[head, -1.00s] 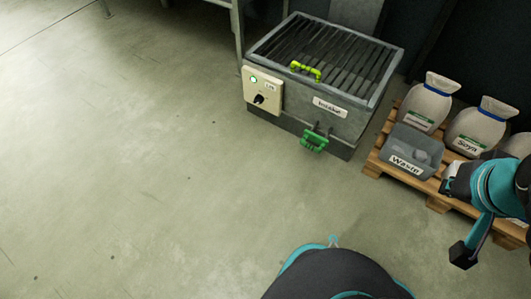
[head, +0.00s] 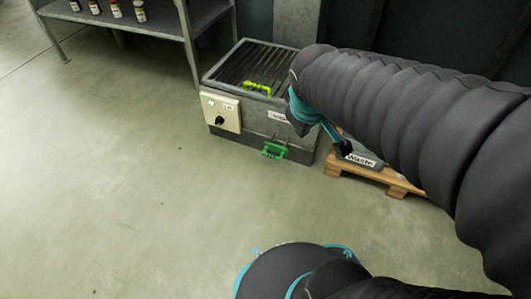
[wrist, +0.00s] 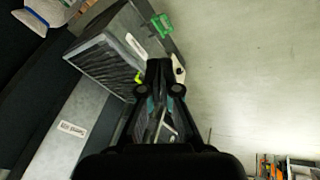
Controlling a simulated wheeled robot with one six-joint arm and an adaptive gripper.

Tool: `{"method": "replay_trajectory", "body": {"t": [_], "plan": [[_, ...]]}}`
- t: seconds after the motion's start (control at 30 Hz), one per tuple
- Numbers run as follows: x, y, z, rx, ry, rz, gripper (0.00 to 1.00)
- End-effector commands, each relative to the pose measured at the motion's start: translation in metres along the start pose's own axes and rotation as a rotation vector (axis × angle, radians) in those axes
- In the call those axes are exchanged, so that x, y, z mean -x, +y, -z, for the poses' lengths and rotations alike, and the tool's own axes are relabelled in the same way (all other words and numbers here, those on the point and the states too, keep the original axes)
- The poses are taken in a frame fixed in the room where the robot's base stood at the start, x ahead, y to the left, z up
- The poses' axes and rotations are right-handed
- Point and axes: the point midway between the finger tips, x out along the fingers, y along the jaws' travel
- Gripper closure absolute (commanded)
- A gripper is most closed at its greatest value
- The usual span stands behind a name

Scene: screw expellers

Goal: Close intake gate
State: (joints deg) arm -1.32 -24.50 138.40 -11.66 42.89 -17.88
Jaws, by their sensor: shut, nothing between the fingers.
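The intake box (head: 262,130) is a grey metal hopper with a slatted grate on top. A green handle (head: 273,151) sits low on its front; it also shows near the top of the wrist view (wrist: 161,25). A yellow-green handle (head: 257,88) is on the top edge, partly behind my gripper in the wrist view. My gripper (wrist: 165,66) is shut and empty in the wrist view, appearing over the box and apart from the green handle. In the head view my arm hides the box's right side and part of its "Intake" label; the fingertips cannot be made out.
A cream control panel (head: 221,110) with a black knob and a lit green light is on the box's left. A metal shelf (head: 160,22) with bottles is at back left. The floor in front is clear.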

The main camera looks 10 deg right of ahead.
Motion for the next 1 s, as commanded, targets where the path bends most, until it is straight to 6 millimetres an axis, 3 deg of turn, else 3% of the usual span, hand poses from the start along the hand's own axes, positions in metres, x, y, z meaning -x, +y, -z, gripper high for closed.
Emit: {"method": "replay_trajectory", "body": {"t": [0.2, 0.47, 0.7, 1.0], "plan": [[-0.043, 0.019, 0.042, 0.375, -0.071, -0.019, 1.00], [-0.109, 0.025, 0.080, 0.836, -0.126, 0.001, 1.00], [-0.180, 0.010, 0.100, 1.271, -0.143, 0.067, 1.00], [-0.269, -0.031, 0.099, 1.788, -0.094, 0.194, 1.00]]}}
